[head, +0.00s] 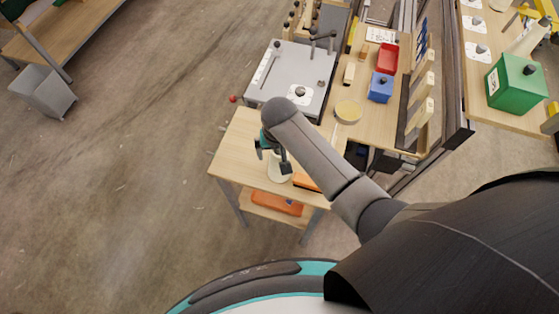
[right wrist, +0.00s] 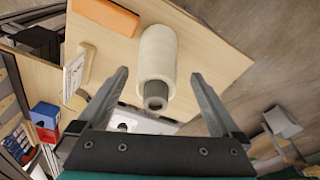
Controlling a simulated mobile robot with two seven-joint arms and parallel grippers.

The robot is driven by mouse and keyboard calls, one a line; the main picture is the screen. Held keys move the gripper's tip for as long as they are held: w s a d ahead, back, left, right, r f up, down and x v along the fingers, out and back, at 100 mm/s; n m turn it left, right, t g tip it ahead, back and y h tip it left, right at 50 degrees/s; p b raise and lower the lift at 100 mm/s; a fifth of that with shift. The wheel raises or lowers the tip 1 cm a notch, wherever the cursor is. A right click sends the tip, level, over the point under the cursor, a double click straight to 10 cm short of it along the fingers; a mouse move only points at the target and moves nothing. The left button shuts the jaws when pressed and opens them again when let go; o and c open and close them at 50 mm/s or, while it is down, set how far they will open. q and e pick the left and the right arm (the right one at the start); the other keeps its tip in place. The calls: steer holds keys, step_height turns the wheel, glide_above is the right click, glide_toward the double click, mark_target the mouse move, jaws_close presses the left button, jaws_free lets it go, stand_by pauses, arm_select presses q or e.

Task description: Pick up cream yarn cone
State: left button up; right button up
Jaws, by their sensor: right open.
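The cream yarn cone (right wrist: 158,55) stands on the small wooden side table (right wrist: 213,62), and its dark tip points toward the right wrist camera. In the head view the cone (head: 276,172) shows only in part below my right gripper (head: 274,160). In the right wrist view my right gripper (right wrist: 163,90) is open, with one finger on each side of the cone's tip and nothing between them touching it that I can see. My left gripper is not in view.
An orange block (right wrist: 106,15) lies on the same table beside the cone. An orange item (head: 277,203) is on the lower shelf. A grey machine plate (head: 275,65) and a workbench with red (head: 387,58) and blue (head: 381,88) bins adjoin.

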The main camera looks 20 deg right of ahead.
steer(key=f, duration=0.2)
steer(key=f+b, duration=0.1)
steer(key=f, duration=0.1)
steer(key=shift+w+d+f, duration=0.1)
steer(key=shift+w+d, duration=0.1)
steer(key=shift+d, duration=0.05)
steer(key=shift+c, duration=0.4)
jaws_close()
